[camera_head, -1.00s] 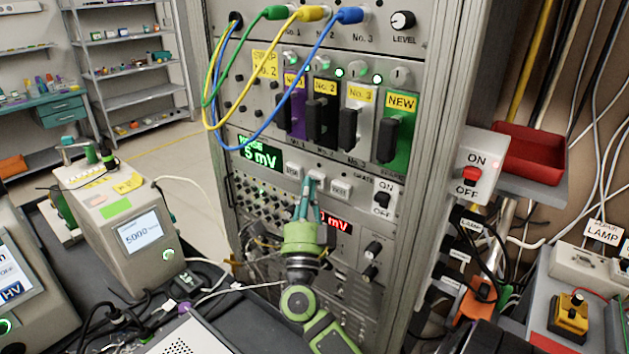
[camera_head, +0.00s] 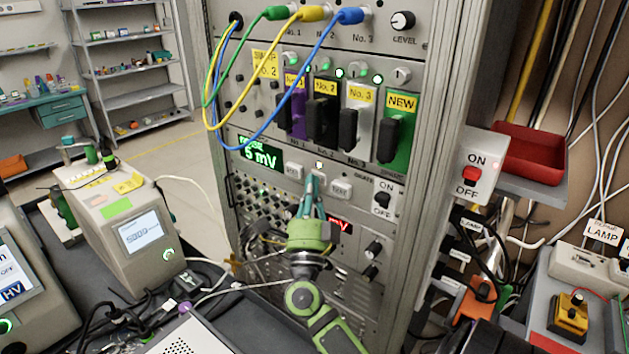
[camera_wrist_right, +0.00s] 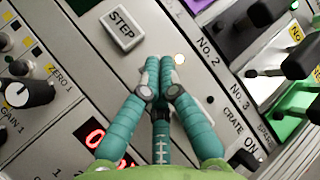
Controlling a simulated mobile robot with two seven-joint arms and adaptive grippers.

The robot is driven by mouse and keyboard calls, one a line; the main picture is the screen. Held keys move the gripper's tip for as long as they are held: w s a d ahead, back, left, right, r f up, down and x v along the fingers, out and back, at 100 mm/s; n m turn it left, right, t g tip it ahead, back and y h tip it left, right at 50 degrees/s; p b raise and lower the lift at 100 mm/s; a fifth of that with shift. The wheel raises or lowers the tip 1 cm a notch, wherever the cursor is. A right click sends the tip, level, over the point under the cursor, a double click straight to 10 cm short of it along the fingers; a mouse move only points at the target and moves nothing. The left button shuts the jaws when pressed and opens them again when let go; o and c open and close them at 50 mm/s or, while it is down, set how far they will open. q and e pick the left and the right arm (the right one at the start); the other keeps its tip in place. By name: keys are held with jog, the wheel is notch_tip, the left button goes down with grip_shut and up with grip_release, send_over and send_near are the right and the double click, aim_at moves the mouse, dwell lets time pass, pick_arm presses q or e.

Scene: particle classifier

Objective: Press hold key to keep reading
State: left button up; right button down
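My right gripper (camera_head: 315,176), with teal fingers brought together, is at the row of pale keys on the rack. In the right wrist view its fingertips (camera_wrist_right: 160,62) are shut and empty, pressed against or just over the key between the STEP key (camera_wrist_right: 122,30) and the RESET key (camera_head: 340,190). The fingers hide that middle key almost wholly, so its label cannot be read. A small lamp (camera_head: 318,163) just above it glows whitish. The green display (camera_head: 261,153) to the left reads 5 mV. My left gripper is out of view.
Several module handles, including the NEW module (camera_head: 397,127), stick out above the keys. Blue, yellow and green cables hang at the upper left. An ON/OFF switch (camera_head: 382,198) sits right of the keys. A red display (camera_head: 343,226) is partly hidden by my gripper.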

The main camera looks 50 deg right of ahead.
jog(key=shift+a, duration=0.1)
jog(key=shift+s+a, duration=0.15)
jog(key=shift+a, duration=0.95)
jog(key=a, duration=0.5)
jog(key=shift+s+p, duration=0.2)
jog(key=shift+p, duration=0.15)
dwell(0.6)
